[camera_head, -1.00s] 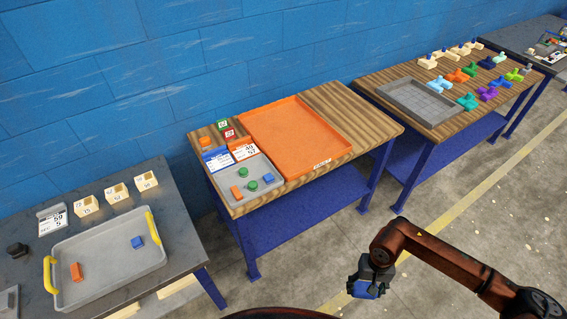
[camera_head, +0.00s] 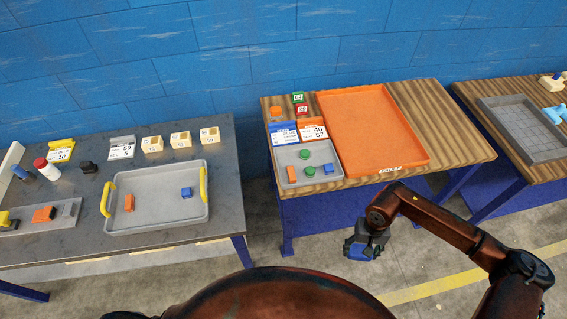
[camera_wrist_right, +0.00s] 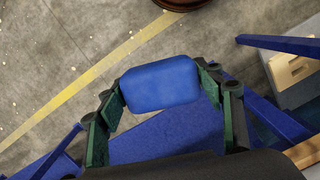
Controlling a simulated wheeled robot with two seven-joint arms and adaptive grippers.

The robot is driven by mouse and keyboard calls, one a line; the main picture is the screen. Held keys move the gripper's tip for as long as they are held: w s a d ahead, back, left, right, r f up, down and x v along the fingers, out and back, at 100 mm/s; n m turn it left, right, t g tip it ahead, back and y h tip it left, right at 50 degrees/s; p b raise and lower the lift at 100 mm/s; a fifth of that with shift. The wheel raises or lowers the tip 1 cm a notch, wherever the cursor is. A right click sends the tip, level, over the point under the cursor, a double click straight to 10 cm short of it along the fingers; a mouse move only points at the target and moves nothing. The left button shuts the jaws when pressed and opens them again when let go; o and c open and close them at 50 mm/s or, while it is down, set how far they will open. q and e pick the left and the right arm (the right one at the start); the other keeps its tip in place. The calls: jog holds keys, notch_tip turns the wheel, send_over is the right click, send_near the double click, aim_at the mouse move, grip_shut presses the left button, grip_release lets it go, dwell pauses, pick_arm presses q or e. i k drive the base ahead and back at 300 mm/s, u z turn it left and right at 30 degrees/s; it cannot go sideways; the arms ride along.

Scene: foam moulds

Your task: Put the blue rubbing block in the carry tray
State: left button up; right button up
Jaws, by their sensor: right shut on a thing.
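My right gripper (camera_head: 365,240) is shut on the blue rubbing block (camera_wrist_right: 160,83), held in the air over the floor in front of the wooden table. In the right wrist view the block sits between the two green fingers (camera_wrist_right: 163,92). In the head view only a blue part of the block (camera_head: 361,253) shows under the gripper. The carry tray (camera_head: 160,214), grey with yellow handles, lies on the dark table at the left, well apart from the gripper. An orange block (camera_head: 129,202) and a small blue block (camera_head: 186,192) lie in it. My left gripper is not in view.
The wooden table (camera_head: 440,125) holds a large orange tray (camera_head: 372,120) and a small grey tray (camera_head: 288,155) with several pieces. Cream blocks (camera_head: 181,140), a dark knob (camera_head: 88,167) and a red-and-white container (camera_head: 47,169) stand around the carry tray. A floor gap separates the tables.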

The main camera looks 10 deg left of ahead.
aim_at(162, 200)
jog(key=u, duration=2.3)
jog(key=i, duration=1)
jog(key=z, duration=0.05)
